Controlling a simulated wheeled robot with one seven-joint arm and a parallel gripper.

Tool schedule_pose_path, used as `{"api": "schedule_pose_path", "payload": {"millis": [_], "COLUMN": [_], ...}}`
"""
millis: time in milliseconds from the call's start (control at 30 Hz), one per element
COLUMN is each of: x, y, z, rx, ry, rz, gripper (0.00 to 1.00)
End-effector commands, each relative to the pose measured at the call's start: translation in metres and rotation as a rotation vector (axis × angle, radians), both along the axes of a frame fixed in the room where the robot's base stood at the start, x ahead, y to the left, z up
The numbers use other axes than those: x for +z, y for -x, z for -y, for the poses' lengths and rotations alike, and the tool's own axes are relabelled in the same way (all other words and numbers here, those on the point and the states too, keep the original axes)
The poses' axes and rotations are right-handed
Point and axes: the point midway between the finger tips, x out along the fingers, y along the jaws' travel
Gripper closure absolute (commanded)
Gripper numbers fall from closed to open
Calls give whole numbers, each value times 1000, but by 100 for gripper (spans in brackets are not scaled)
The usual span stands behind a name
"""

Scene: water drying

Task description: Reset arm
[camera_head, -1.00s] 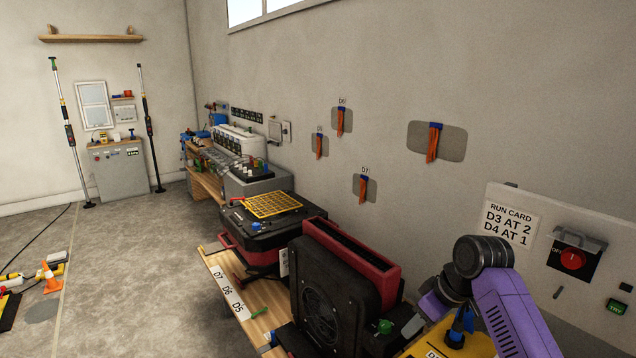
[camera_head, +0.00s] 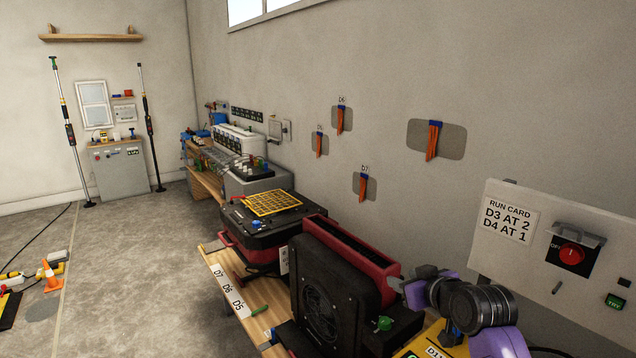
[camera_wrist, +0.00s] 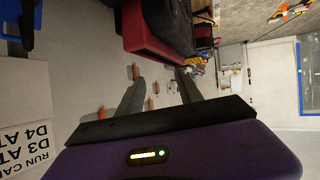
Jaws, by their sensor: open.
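My arm, purple with dark joints, shows at the lower right of the head view, in front of the run card panel. My gripper (camera_wrist: 160,92) shows in the wrist view with its two dark fingers spread apart and nothing between them. The black and red blower unit (camera_head: 335,295) stands just left of my arm on the wooden bench (camera_head: 262,318). It also shows at the top of the wrist view (camera_wrist: 150,32).
A run card (camera_head: 507,220) and a red switch (camera_head: 571,254) sit on the wall panel at right. Orange strips hang on wall patches (camera_head: 450,140). A black machine with a yellow grid (camera_head: 272,203) stands behind the blower. The floor (camera_head: 130,250) at left is mostly clear.

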Motion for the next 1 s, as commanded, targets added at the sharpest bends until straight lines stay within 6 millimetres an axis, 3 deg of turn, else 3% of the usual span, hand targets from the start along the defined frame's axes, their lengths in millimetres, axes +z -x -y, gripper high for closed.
{"api": "schedule_pose_path", "payload": {"millis": [33,167,367,700,1000], "x": [-13,-30,-56,-92,-105], "y": [10,40,101,233,356], "z": [-6,-13,-18,-12,-5], "rx": [-17,-74,-158,-276,-332], "ry": [-31,-110,-206,-287,-282], "rz": [36,148,283,432,492], "gripper": [57,57,57,57,57]}}
